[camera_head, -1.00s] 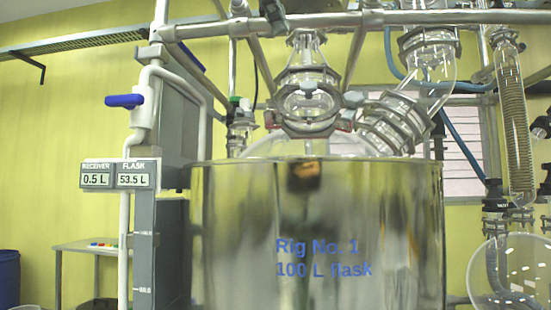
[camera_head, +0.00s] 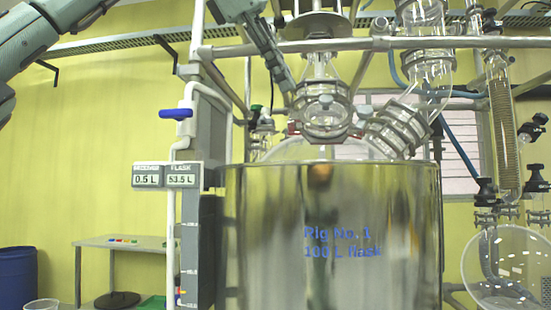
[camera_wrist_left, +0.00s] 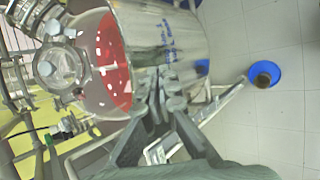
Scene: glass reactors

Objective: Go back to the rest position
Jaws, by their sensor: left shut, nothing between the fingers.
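My left gripper (camera_head: 284,76) hangs down from the top edge in the head view, in front of the glass and frame above the steel vessel (camera_head: 335,235). Part of my left arm (camera_head: 28,35) shows at the top left. In the left wrist view the fingers (camera_wrist_left: 161,88) are together and empty. Behind them is the steel vessel (camera_wrist_left: 170,35), with red liquid (camera_wrist_left: 113,62) in the glass flask. Whether the fingers touch anything is unclear. My right gripper is not in view.
Metal rails (camera_head: 330,46) and clamped glassware (camera_head: 325,118) crowd the space around the gripper. A readout post (camera_head: 205,240) stands left of the vessel. A side table (camera_head: 130,243) and a blue barrel (camera_head: 17,278) are at the far left. Open floor (camera_wrist_left: 245,120) shows in the wrist view.

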